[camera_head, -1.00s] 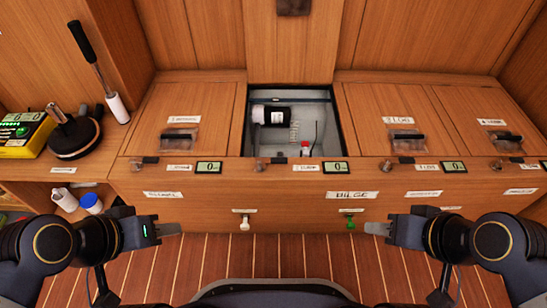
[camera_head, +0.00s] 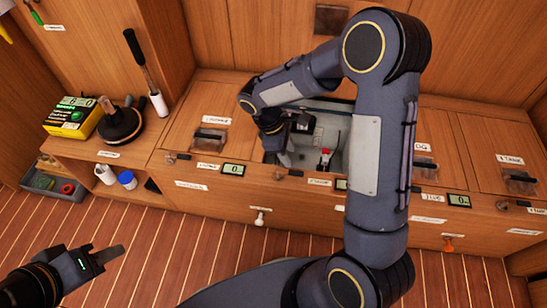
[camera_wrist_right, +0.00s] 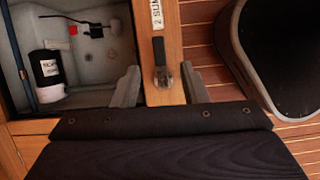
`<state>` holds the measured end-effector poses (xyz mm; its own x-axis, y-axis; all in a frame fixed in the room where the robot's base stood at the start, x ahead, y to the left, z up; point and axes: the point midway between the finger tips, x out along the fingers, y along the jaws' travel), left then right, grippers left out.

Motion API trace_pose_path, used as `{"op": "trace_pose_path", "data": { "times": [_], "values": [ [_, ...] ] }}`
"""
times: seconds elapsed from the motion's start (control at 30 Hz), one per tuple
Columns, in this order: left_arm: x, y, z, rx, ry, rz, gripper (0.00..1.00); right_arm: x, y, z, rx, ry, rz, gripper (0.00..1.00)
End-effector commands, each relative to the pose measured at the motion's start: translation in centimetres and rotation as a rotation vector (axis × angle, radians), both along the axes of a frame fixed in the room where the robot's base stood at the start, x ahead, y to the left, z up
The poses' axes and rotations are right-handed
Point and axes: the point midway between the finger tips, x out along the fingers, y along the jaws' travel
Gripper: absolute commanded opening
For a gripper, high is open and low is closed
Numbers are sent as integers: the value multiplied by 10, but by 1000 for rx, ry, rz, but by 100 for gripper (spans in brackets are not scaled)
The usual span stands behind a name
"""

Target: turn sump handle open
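The sump handle (camera_wrist_right: 159,52) is a short black lever on a metal pivot, beside a label (camera_wrist_right: 157,14) reading "2 SUM…" on the wooden rim. Its black grip points toward that label. In the head view the handle (camera_head: 278,175) is small, at the front edge of the open bin. My right gripper (camera_wrist_right: 160,85) is open, with its two grey fingers apart on either side of the handle's pivot end; I cannot tell whether they touch it. In the head view its fingers are largely hidden by my arm. My left gripper (camera_head: 105,258) is empty over the floor at lower left; its finger gap is unclear.
The open bin (camera_head: 340,150) holds a white and black pump (camera_wrist_right: 48,70) and a red-topped float part (camera_head: 325,155). Closed lids flank it. A white pull knob (camera_head: 260,217) hangs below the ledge. A yellow box (camera_head: 73,117) stands at left.

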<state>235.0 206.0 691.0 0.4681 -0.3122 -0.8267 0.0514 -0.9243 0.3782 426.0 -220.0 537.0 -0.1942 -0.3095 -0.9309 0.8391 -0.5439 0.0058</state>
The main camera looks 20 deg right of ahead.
Motion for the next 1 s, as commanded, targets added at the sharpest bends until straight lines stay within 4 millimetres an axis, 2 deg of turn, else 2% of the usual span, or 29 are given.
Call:
{"op": "trace_pose_path", "data": {
  "times": [0.13, 0.4, 0.6, 0.97, 1.0],
  "values": [
    [0, 0, -1, 0, 0, 0, 36, 2, 0, -12, -15, 18, 28, 40],
    [0, 0, -20, 0, 1, 0, 36, -7, -14, -52, -14, 19, 26, 40],
    [0, 0, -29, 0, 0, 0, 36, -11, -22, -73, -14, 17, 25, 40],
    [0, 0, -29, 0, 0, 0, 36, -13, -24, -77, -13, 15, 26, 40],
    [0, 0, -29, 0, 0, 0, 36, -13, -24, -77, -13, 15, 26, 36]
  ]
}}
